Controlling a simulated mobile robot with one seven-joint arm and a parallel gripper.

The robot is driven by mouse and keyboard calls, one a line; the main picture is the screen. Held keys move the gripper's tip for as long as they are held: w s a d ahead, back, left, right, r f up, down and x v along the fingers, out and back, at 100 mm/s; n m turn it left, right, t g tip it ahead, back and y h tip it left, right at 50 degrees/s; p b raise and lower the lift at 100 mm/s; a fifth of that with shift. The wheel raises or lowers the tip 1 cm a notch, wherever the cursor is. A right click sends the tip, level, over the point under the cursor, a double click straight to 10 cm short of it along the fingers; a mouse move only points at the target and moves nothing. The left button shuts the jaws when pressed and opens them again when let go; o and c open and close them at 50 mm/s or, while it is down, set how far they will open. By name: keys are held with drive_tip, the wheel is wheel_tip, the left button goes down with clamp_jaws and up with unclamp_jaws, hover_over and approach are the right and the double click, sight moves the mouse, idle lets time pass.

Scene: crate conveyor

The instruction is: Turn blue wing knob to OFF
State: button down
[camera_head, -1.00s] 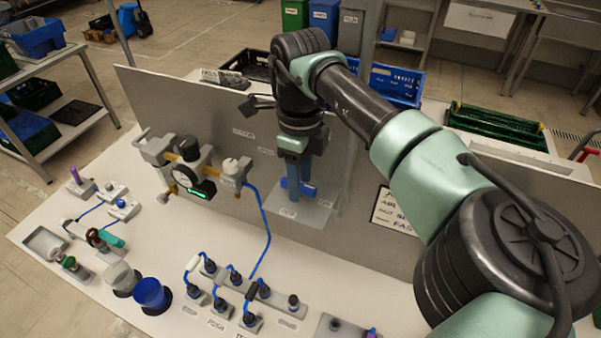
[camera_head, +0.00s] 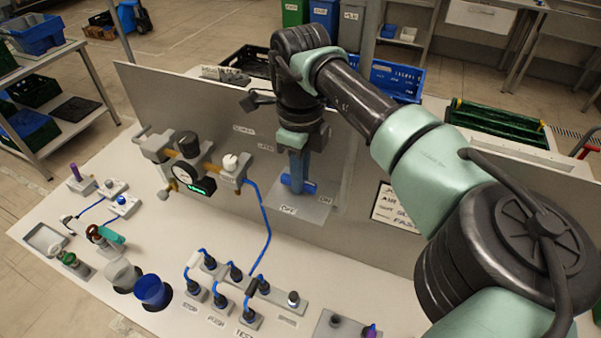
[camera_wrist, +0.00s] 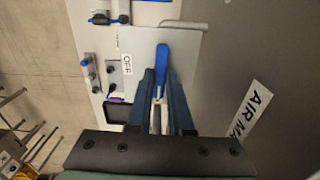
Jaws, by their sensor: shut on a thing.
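The blue wing knob (camera_head: 307,187) sits on a grey plate (camera_head: 313,212) against the upright panel. The plate has an OFF label (camera_head: 288,209) at lower left and an ON label (camera_head: 326,200) at right. My gripper (camera_head: 297,184) points down, its fingers shut on the knob and partly hiding it. In the wrist view the blue wing (camera_wrist: 162,58) runs out from between my fingertips (camera_wrist: 160,78). There the OFF label (camera_wrist: 126,65) lies left of the wing, and the wing does not point at it. ON is not visible there.
Valves and a gauge with a green display (camera_head: 194,180) are left of the plate. A blue hose (camera_head: 265,225) runs down to several connectors. A blue cup (camera_head: 151,291) stands at front left. A notice (camera_head: 391,206) hangs on the panel at right.

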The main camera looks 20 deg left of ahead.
drive_tip(key=m, duration=0.4)
drive_tip(key=shift+b, duration=0.35)
drive_tip(key=m, duration=0.4)
drive_tip(key=shift+s+m+b, duration=0.1)
drive_tip(key=shift+m+b, duration=0.25)
drive_tip(key=shift+m, duration=0.05)
drive_tip(key=m, duration=0.4)
drive_tip(key=shift+a+m+b, duration=0.15)
drive_tip(key=shift+m+b, duration=0.15)
drive_tip(key=shift+b, duration=0.1)
drive_tip(key=shift+r+m+b, duration=0.1)
drive_tip(key=shift+m+b, duration=0.2)
drive_tip(key=shift+m, duration=1.7)
drive_tip(key=c, duration=0.8)
unclamp_jaws()
wheel_tip(320, 180, up, 13)
drive_tip(key=shift+f+b, duration=0.1)
drive_tip(key=shift+b, duration=1.15)
